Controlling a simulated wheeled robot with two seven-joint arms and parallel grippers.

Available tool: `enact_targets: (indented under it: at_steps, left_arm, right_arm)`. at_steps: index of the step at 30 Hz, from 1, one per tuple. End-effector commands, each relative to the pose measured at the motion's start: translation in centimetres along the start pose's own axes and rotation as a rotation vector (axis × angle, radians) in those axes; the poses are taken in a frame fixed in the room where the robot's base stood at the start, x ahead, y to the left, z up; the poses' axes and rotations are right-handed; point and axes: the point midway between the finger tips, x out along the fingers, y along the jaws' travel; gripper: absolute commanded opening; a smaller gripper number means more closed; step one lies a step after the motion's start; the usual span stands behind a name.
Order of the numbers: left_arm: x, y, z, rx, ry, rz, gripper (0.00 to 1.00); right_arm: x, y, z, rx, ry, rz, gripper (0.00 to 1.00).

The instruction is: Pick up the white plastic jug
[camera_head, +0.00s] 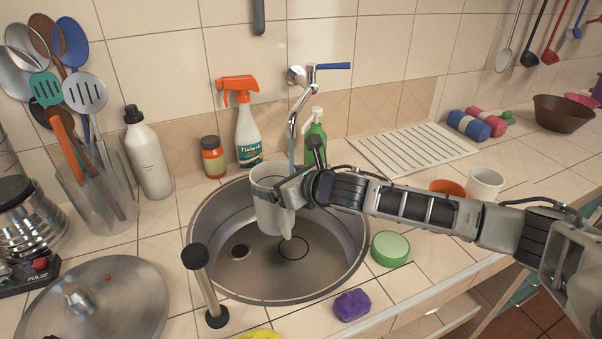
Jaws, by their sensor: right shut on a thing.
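The white plastic jug (267,198) is in the middle of the head view, upright over the round steel sink (205,262). My right arm comes in from the right, and my right gripper (290,192) is at the jug's right side, shut on it. The fingertips are partly hidden against the jug, so the exact grip point is hard to see. Part of the sink's inside and the tap's lower end are behind the jug and gripper. My left gripper is not in view.
A tap (300,105), an orange-topped spray bottle (246,130) and a green bottle (315,140) stand behind the sink. A black-and-steel upright rod (205,285) stands at its front left. A green round tub (390,248) and purple sponge (352,304) lie to the right and front.

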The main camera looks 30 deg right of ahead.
Motion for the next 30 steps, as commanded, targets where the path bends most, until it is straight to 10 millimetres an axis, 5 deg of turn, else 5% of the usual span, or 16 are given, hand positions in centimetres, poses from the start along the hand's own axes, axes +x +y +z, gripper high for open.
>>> enact_targets:
  at_steps: [6, 13, 29, 30]
  left_arm:
    - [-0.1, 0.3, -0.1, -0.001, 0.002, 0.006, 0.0]
    - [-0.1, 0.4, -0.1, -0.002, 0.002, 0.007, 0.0]
    - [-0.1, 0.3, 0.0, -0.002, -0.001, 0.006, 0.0]
    - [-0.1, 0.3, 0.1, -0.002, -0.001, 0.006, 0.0]
  right_arm:
    - [0.6, 5.5, 0.5, 0.002, -0.006, 0.005, 0.41]
    - [1.1, 9.1, 0.6, 0.002, -0.004, 0.003, 0.41]
    - [1.2, 10.7, 0.7, 0.0, -0.003, -0.001, 0.41]
    - [1.2, 10.7, 0.7, 0.0, -0.003, -0.001, 0.83]
